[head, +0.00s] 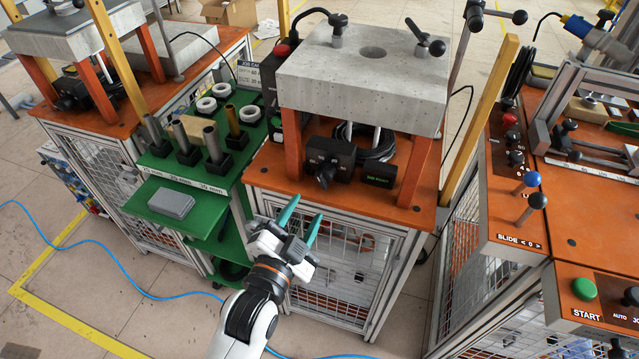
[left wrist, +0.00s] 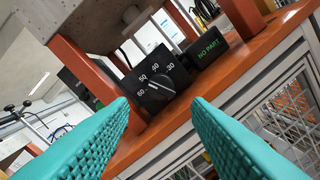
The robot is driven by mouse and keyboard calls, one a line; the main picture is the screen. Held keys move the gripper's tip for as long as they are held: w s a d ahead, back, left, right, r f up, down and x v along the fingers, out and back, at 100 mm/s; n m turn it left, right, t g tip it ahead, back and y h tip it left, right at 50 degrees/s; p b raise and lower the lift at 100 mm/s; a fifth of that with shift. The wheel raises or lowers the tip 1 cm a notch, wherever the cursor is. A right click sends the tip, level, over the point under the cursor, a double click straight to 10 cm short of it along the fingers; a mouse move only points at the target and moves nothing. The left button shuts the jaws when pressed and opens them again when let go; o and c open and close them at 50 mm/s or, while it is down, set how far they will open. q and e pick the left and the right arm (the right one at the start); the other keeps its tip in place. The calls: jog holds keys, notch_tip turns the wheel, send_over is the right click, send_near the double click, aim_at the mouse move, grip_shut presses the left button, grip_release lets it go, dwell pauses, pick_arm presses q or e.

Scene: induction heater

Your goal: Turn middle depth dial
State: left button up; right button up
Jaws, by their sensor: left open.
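The middle depth dial (head: 325,175) is a black knob on a black box under the middle machine's grey block. My right gripper is not in view.
A small display reading NO PART (head: 379,175) sits right of the dial. Orange legs (head: 292,145) flank the dial under the grey block (head: 365,75). A green rack (head: 230,170) with upright tubes stands at left. A control panel with a START button (head: 584,289) is at right.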

aim_at(321, 183)
pick_arm(q)
jog(key=x, duration=0.9)
jog(key=shift+w+d, duration=0.15)
jog(key=shift+w, duration=0.05)
jog(key=shift+c, duration=0.5)
jog(key=c, duration=0.6)
